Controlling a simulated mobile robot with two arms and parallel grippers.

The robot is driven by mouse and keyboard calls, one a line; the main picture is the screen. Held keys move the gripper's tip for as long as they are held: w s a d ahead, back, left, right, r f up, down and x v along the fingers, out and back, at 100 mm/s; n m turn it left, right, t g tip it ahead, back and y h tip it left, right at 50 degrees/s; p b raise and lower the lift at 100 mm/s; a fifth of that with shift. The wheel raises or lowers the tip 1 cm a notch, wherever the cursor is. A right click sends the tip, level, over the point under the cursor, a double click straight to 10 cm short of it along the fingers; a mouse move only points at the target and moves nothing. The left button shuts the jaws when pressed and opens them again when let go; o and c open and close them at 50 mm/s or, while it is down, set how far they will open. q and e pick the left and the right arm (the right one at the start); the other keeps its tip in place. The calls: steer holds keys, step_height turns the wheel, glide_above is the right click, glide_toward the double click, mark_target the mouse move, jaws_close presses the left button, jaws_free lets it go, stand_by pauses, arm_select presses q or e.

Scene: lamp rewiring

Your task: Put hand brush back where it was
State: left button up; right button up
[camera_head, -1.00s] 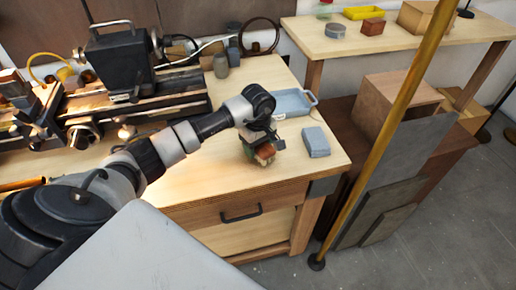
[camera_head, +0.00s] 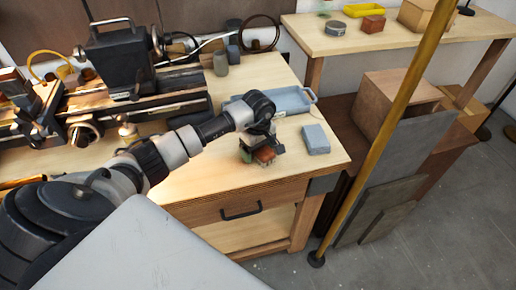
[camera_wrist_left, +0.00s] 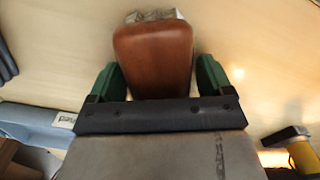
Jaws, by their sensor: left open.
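The hand brush (camera_head: 265,155) has a brown back and is at the front right of the workbench, under my left gripper (camera_head: 256,151). In the left wrist view its smooth, rounded brown back (camera_wrist_left: 153,58) fills the space between the two green fingertips, with pale bristles just showing at its far end. My left gripper (camera_wrist_left: 158,82) is open around the brush, one finger on each side. Whether the fingers touch it is unclear. My right gripper is not in view.
A grey-blue block (camera_head: 316,139) lies just right of the brush. A lathe-like machine (camera_head: 124,75) fills the bench's left rear. A yellow post (camera_head: 385,130) stands right of the bench. Bare bench top (camera_head: 205,185) lies left of the brush.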

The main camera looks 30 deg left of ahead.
arm_select(q)
steer(key=shift+r, duration=0.3)
step_height(320, 180, up, 11)
steer(key=shift+f+b, duration=0.15)
steer(key=shift+b, duration=1.1)
steer(key=shift+r, duration=0.5)
